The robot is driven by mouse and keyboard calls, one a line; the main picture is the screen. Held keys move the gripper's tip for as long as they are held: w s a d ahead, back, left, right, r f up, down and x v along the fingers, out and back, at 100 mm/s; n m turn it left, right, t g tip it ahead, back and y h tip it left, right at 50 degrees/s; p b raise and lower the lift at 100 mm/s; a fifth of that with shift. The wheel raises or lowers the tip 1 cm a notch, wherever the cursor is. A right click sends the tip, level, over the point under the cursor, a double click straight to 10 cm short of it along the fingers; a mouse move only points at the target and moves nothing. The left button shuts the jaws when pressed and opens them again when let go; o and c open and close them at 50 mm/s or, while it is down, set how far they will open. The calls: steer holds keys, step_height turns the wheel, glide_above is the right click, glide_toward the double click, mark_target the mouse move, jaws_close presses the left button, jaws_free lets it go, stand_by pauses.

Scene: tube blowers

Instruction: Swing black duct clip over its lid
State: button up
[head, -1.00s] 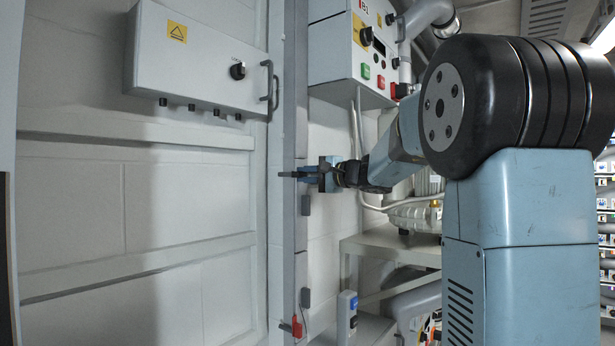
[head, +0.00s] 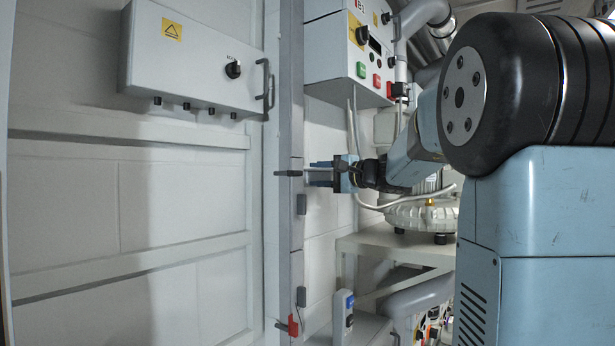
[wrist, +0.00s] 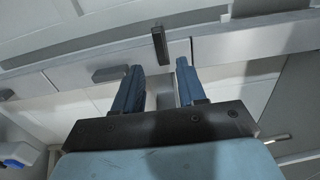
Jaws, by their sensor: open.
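The grey duct (head: 284,240) runs upright along the wall in the head view. A black clip (head: 288,173) juts crosswise over it, level with my gripper; I cannot tell whether it lies flat on the lid. In the wrist view this black clip (wrist: 159,44) is just beyond the gap between my fingertips. In the head view my gripper (head: 308,174) points left at the duct, close to the clip. Whether the fingers touch it is unclear.
Other dark clips (head: 302,204) (head: 301,297) lie along the duct's edge, and a red one (head: 293,325) is at the bottom. A control box (head: 345,55) hangs above my gripper. A cabinet (head: 195,60) with a handle is at upper left. A blower (head: 420,213) stands on a shelf behind.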

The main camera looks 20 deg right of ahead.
steer(key=v, duration=0.8)
steer(key=shift+d+f, duration=0.1)
steer(key=s+a+f+n+g+h, duration=0.2)
steer(key=s+a+f+n+g, duration=0.4)
steer(key=s+a+f, duration=0.65)
steer(key=s+d+f+n+g+h, duration=0.2)
steer(key=s+f+n+h, duration=0.3)
steer(key=s+f, duration=0.9)
steer(key=s+g+h, duration=0.1)
steer(key=h, duration=0.2)
steer(key=shift+h, duration=0.3)
